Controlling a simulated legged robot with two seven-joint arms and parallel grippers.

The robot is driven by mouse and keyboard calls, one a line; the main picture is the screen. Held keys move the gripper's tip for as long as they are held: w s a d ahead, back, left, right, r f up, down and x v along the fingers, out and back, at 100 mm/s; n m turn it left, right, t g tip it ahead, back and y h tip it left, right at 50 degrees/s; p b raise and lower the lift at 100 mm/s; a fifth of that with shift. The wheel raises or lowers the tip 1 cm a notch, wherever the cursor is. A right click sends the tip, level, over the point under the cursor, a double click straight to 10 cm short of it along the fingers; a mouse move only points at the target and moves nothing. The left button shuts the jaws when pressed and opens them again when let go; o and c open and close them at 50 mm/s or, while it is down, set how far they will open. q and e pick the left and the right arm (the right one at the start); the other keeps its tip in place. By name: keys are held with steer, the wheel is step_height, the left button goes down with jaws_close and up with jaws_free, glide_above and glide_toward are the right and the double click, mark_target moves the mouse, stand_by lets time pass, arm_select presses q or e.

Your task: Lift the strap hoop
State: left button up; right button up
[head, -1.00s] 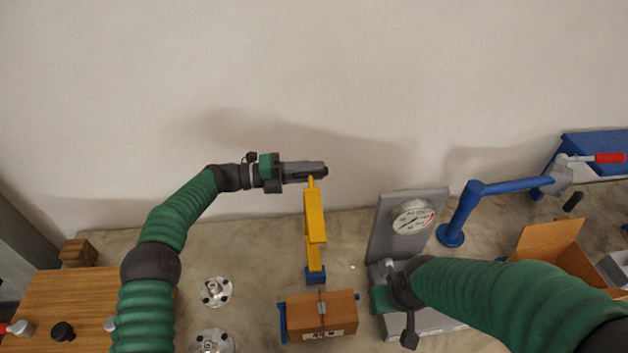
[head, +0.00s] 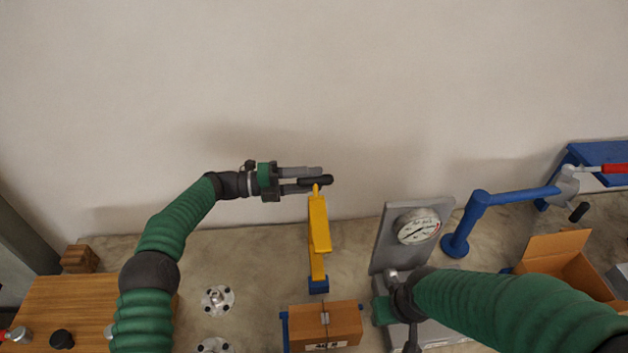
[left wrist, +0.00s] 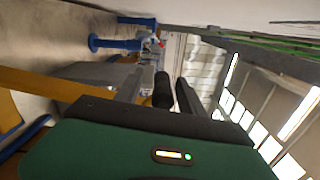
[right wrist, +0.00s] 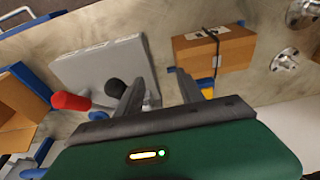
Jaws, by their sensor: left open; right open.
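A brown box (head: 345,325) with a strap (head: 324,316) around it stands at the front middle in the head view. In the right wrist view the dark strap (right wrist: 213,42) stands up from the box (right wrist: 233,50); I take this as the strap hoop. My left gripper (head: 320,180) is open at the top of a yellow arm (head: 318,225). Its black grip (left wrist: 162,90) lies between the open fingers in the left wrist view, contact unclear. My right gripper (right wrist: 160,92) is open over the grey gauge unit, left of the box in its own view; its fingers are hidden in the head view.
The gauge plate (head: 410,240) stands right of the box, with a blue post and arm (head: 500,198) beyond. An open carton (head: 560,262) is at the right. Flanged parts (head: 217,300) and a wooden board (head: 65,300) lie at the left.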

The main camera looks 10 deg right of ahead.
arm_select(q)
steer(key=a+b, duration=0.3)
steer(key=a, duration=0.8)
steer(key=shift+w+f, duration=0.25)
steer(key=shift+f, duration=0.05)
steer(key=shift+d, duration=0.1)
